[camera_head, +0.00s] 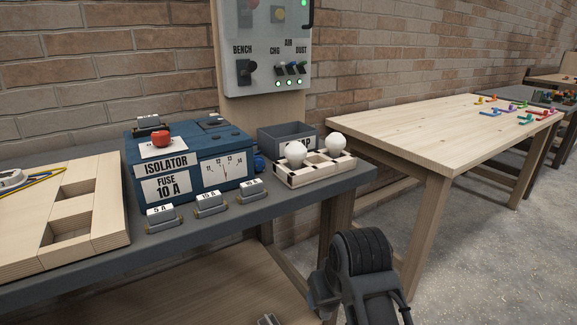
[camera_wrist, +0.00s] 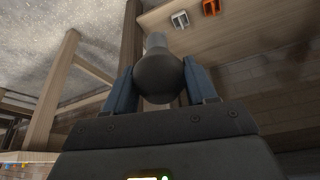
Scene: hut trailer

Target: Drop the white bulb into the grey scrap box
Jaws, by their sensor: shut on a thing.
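My gripper (camera_wrist: 162,82) is shut on a round bulb (camera_wrist: 159,75) that looks dark grey in the wrist view; its true colour in this shade is unclear. Its narrow base points away from the palm. In the head view my arm is at the bottom right, below bench height, and the held bulb is not visible. Two white bulbs, a left one (camera_head: 295,153) and a right one (camera_head: 336,145), stand in a wooden holder (camera_head: 318,174) at the bench's right end. The grey box (camera_head: 270,144) is behind them, its label partly hidden by a bulb.
A blue isolator box (camera_head: 217,147) stands left of the grey box, with several labelled fuses (camera_head: 210,202) in front. The bench's edge lies between my arm and the grey box. A pale wooden table (camera_head: 430,130) is to the right, with a floor gap between.

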